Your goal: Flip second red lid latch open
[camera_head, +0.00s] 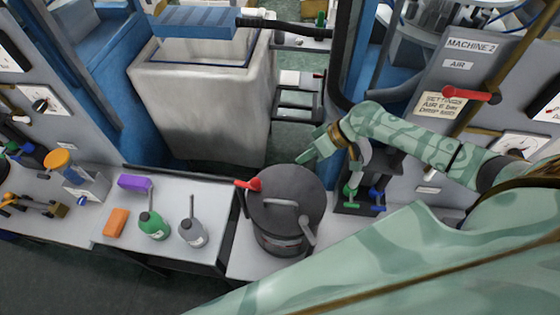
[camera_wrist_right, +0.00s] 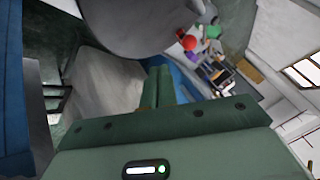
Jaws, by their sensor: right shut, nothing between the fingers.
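A dark grey round pot (camera_head: 280,238) with a flat lid (camera_head: 290,185) stands on the front bench. A red latch (camera_head: 250,184) sticks out at the lid's left rim; a red piece at the lid edge in the right wrist view (camera_wrist_right: 189,42) looks like the same latch. A grey lever (camera_head: 307,231) sits at the lid's right front rim; I see no second red latch on the lid. My right gripper (camera_head: 303,158) is behind the pot, near the lid's far rim, apart from the red latch. Its fingers (camera_wrist_right: 159,82) are shut and empty. My left gripper is not in view.
A big grey bin (camera_head: 200,105) stands behind. Green and blue valves (camera_head: 377,195) lie right of the pot.

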